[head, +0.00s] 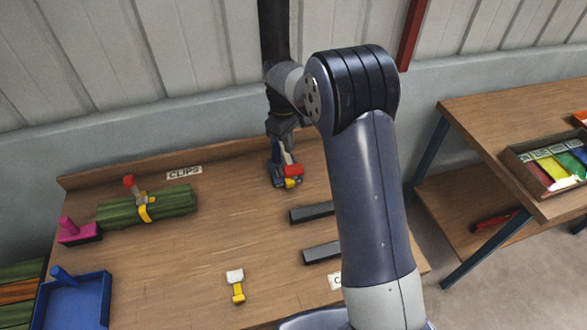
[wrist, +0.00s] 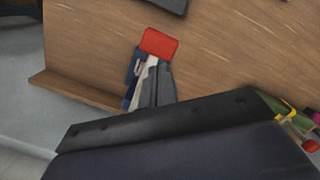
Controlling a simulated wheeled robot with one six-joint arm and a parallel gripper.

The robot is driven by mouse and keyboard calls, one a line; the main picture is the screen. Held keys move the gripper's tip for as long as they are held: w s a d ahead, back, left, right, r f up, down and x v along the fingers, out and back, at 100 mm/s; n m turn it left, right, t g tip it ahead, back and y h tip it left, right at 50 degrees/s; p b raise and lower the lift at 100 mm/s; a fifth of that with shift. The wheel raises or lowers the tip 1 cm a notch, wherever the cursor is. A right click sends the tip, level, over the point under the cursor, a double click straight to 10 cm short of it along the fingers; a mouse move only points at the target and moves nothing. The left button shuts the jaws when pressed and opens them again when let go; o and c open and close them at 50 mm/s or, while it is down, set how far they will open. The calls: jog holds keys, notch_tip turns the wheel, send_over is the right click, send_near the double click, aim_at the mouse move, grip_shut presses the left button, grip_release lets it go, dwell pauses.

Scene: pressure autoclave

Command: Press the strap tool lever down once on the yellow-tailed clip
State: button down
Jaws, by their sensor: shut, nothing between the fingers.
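The strap tool (head: 277,176) stands at the back of the wooden bench, with a blue body and a red-ended lever (head: 293,170). A yellow piece (head: 293,184) shows just below the red end; I cannot tell whether it is the clip's tail. My gripper (head: 286,148) is shut and empty, pointing down right at the tool. In the wrist view the red lever end (wrist: 160,43) lies just beyond the grey fingers (wrist: 158,82), with the blue body (wrist: 133,82) beside them. Whether the fingers touch the lever is unclear.
A green bundle (head: 173,202) with a yellow strap (head: 145,208) and red-tipped piece (head: 128,181) lies at left. A white-and-yellow clip (head: 237,285) lies at the front. Two dark bars (head: 313,212) lie right of centre. A blue tray (head: 73,302) stands front left.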

aim_at(290, 167)
jog(key=shift+s+d+f+b, duration=0.1)
jog(key=shift+f+b, duration=0.95)
jog(key=shift+f, duration=0.5)
jog(key=shift+s+d+f+b, duration=0.1)
jog(key=shift+f+b, duration=0.95)
jog(key=shift+f, duration=0.45)
jog(key=shift+f+b, duration=1.35)
jog(key=shift+f, duration=0.9)
jog(key=shift+r, duration=0.15)
